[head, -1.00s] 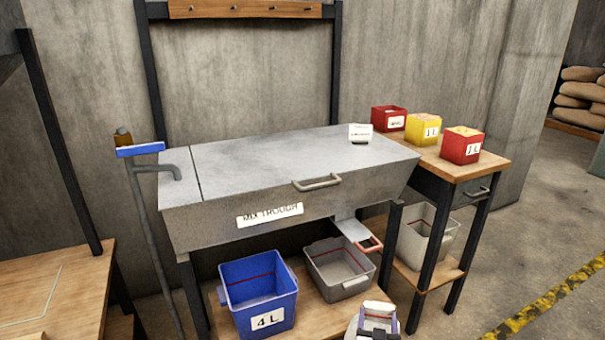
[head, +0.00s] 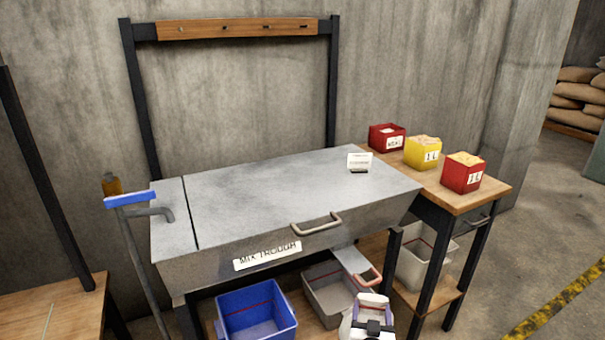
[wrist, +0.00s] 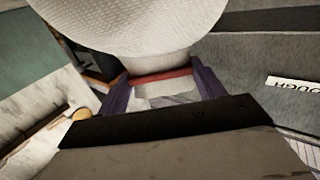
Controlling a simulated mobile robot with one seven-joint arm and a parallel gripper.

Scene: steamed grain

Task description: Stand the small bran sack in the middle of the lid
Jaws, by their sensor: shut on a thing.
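The small bran sack (wrist: 130,25) is a pale woven bag that fills the top of the wrist view. Its narrow neck, with a red band, sits between the two purple fingers of my gripper (wrist: 160,85), which is shut on it. In the head view my gripper (head: 372,325) is at the bottom edge, in front of and below the trough; the sack is hard to make out there. The lid (head: 270,205) is the flat grey metal top of the mix trough, closed, with a handle (head: 316,224) at its front. The lid's middle is bare.
A small white card (head: 359,161) stands near the lid's back right. A side table (head: 480,195) at right bears red and yellow boxes. A blue bin (head: 255,312) and a grey bin (head: 325,290) stand below.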

